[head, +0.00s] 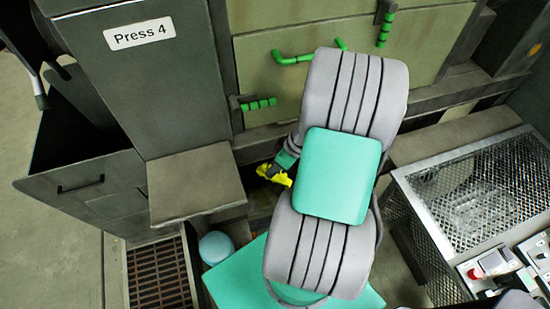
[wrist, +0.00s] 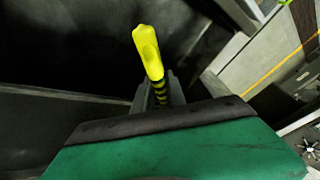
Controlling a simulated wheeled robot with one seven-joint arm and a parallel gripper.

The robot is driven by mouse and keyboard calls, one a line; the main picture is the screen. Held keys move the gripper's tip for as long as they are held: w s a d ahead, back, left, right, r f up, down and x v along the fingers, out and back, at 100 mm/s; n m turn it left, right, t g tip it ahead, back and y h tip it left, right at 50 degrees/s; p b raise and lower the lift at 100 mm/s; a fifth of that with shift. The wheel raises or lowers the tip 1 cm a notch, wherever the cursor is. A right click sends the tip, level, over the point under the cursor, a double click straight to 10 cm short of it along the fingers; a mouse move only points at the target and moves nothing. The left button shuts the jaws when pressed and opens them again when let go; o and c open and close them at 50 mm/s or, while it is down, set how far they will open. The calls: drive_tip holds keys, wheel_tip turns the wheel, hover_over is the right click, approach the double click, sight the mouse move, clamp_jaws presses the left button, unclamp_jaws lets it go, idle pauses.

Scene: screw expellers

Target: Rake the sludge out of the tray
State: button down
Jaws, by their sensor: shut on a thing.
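My gripper (head: 284,162) is low in front of the press, mostly hidden behind my own arm in the head view. In the wrist view its fingers (wrist: 158,90) are closed around a yellow handle (wrist: 148,50) with black bands, which looks like the rake's. The handle's yellow end sticks out beyond the fingers. The yellow also shows in the head view (head: 274,173), just left of my arm. I cannot make out the rake's head, the tray or any sludge.
The press (head: 130,90) labelled "Press 4" stands at left, with a ledge (head: 193,184) beside my arm. Green handles (head: 258,104) stick out from the pale panels. A mesh-topped cage (head: 485,190) stands at right. A floor grate (head: 158,275) lies at lower left.

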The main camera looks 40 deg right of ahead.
drive_tip(key=shift+r+p, duration=1.05)
drive_tip(key=shift+r, duration=0.65)
